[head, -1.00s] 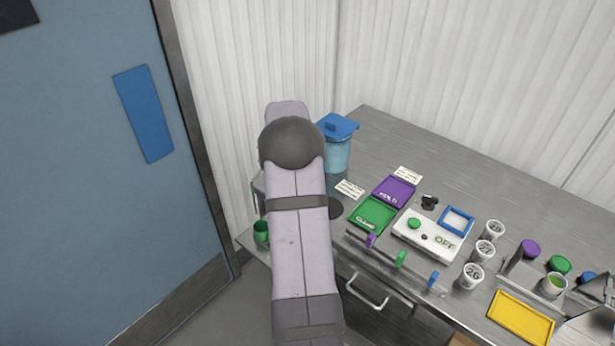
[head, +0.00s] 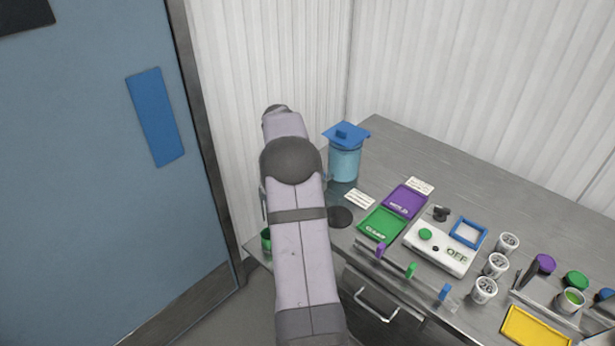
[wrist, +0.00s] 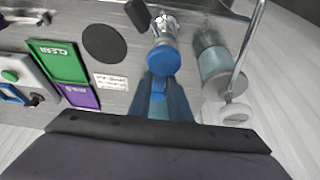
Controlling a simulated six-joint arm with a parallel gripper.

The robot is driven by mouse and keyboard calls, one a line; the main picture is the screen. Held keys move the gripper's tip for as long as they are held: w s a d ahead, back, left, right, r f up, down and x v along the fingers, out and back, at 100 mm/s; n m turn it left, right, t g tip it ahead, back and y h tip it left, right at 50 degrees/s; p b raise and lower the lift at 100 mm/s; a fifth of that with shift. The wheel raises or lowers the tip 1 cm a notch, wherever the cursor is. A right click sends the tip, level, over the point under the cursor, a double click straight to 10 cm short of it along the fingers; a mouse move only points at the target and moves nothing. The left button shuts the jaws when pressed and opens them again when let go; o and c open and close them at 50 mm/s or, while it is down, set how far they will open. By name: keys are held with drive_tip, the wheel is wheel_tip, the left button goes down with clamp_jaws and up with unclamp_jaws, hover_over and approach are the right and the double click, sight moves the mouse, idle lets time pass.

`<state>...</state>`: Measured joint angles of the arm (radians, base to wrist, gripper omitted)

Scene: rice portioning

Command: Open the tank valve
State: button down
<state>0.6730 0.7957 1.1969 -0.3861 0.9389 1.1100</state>
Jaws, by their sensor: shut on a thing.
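In the wrist view my gripper (wrist: 160,82) is shut on a narrow blue piece, which looks like the handle of the tank valve. A round blue knob (wrist: 163,62) shows just beyond the fingertips, below a shiny metal fitting (wrist: 166,24). Whether the knob and the held piece are joined is unclear. A clear tank-like cylinder (wrist: 214,62) stands to the right of the knob. In the head view my arm hides my gripper and the valve. A blue-lidded container (head: 345,162) stands right of my arm at the back of the counter.
A black round pad (head: 340,217), a green tray (head: 382,223) and a purple tray (head: 405,200) lie right of my arm. A white switch box (head: 440,247) reads OFF. A green cup (head: 266,240) is partly behind my arm. White cups stand farther right.

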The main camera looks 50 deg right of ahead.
drive_tip(key=c, duration=1.6)
unclamp_jaws()
drive_tip(key=shift+w, duration=0.1)
drive_tip(key=shift+c, duration=0.2)
drive_tip(key=shift+r, duration=0.15)
drive_tip(key=shift+b+v, duration=1)
drive_tip(key=shift+v, duration=2.6)
drive_tip(key=shift+a, duration=0.1)
drive_tip(key=s+a+f+n+y, duration=0.15)
drive_tip(key=a+n, duration=0.25)
drive_tip(key=a, duration=0.7)
drive_tip(key=s+a+f+n+y, duration=0.15)
drive_tip(key=a+n, duration=0.35)
drive_tip(key=a, duration=0.6)
drive_tip(key=s+a+f+n, duration=0.3)
drive_tip(key=s+a+n, duration=0.1)
drive_tip(key=s+a, duration=0.4)
drive_tip(key=s+a+f+n+y+p, duration=0.1)
drive_tip(key=s+a+f+n, duration=0.2)
drive_tip(key=s+a+n, duration=0.2)
drive_tip(key=s+a, duration=0.3)
drive_tip(key=a, duration=0.1)
drive_tip(key=shift+a+f, duration=0.2)
drive_tip(key=shift+a, duration=0.1)
